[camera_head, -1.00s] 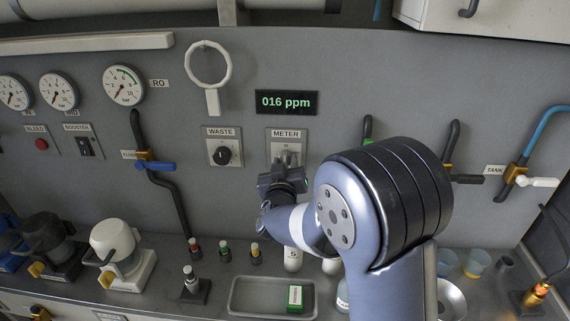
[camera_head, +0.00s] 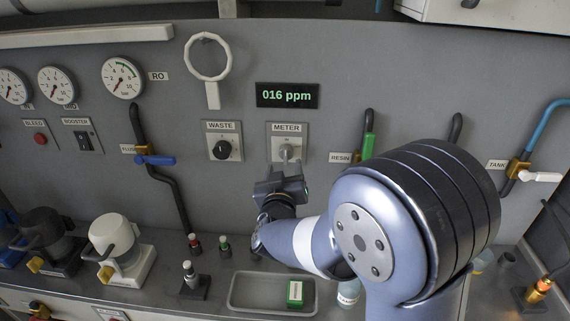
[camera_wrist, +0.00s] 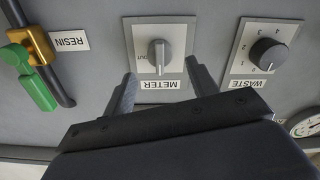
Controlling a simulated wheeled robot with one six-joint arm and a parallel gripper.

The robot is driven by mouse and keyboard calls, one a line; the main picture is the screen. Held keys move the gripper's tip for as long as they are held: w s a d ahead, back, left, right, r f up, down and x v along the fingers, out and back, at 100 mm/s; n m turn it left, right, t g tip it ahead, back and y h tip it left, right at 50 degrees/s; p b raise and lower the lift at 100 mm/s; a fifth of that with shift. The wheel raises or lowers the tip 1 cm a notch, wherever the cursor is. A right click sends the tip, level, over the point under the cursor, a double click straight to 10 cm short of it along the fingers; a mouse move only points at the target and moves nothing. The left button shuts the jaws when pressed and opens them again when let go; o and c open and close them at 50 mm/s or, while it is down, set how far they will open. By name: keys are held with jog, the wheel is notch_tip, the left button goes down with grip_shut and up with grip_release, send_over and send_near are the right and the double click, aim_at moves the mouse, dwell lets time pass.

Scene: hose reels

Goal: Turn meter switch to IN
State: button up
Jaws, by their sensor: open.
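The METER switch (camera_head: 286,152) is a grey knob on a light plate on the wall panel, under the green "016 ppm" display. In the wrist view, which is upside down, the knob (camera_wrist: 159,55) has its raised grip upright in the picture, with OUT printed beside it. An IN mark cannot be read. My gripper (camera_head: 281,172) is just below the switch plate in the head view. In the wrist view my gripper (camera_wrist: 161,78) is open and empty, with one finger on each side of the METER plate's label end. It appears clear of the knob.
The WASTE knob (camera_head: 222,149) is close to the left of the METER plate. The green-handled RESIN valve (camera_head: 368,146) is to its right. A grey tray (camera_head: 255,305) with a green box (camera_head: 295,292) lies on the counter below. The panel around the display is clear.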

aim_at(286, 158)
jog(key=s, duration=0.5)
jog(key=shift+s+a+b, duration=0.1)
jog(key=shift+s+b, duration=0.15)
jog(key=shift+b, duration=0.05)
jog(key=w+p, duration=0.1)
jog(key=w, duration=0.4)
jog(key=w+p, duration=0.1)
jog(key=w, duration=0.4)
jog(key=shift+w+d, duration=0.2)
jog(key=shift+w, duration=0.3)
